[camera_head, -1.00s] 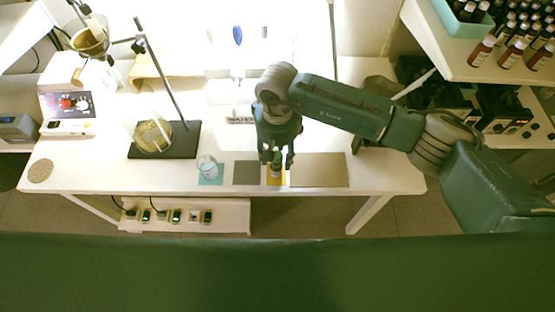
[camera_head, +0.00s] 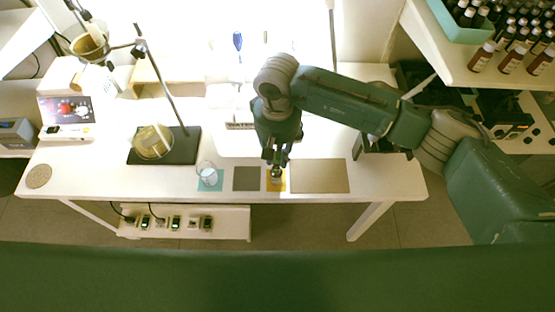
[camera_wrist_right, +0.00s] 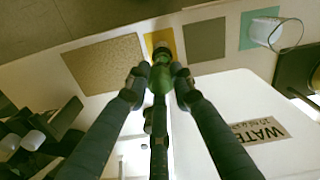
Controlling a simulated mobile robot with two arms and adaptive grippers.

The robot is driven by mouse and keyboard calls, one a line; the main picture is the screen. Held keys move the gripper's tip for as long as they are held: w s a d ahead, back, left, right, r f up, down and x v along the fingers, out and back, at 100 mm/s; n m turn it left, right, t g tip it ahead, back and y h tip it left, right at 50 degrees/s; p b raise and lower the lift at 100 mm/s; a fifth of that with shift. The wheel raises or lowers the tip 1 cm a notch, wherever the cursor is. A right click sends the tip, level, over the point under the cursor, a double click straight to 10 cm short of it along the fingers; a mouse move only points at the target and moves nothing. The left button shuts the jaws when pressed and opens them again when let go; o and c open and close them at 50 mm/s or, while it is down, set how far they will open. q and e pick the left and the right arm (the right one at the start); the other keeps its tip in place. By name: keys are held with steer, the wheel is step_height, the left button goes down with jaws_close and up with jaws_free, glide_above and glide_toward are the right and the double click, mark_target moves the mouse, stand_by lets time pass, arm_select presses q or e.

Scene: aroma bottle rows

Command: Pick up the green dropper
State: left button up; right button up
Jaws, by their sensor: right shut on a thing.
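The green dropper (camera_wrist_right: 161,76) shows between the fingers of my right gripper (camera_wrist_right: 158,80) in the right wrist view. My right gripper (camera_head: 276,160) is shut on it, over the yellow mat at the front of the table. A small bottle (camera_head: 277,175) stands on the yellow mat (camera_head: 284,186), directly under the fingers. In the head view the fingers hide most of the dropper. I cannot tell whether the dropper is still in the bottle. My left gripper is not in view.
A glass beaker (camera_head: 208,176) stands on a teal mat left of the bare grey mat (camera_head: 246,179). A tan mat (camera_head: 320,176) lies bare to the right. A flask (camera_head: 153,142) and a stand's dark base (camera_head: 186,147) are farther left.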

step_height(320, 180, up, 17)
steer(key=b, duration=0.4)
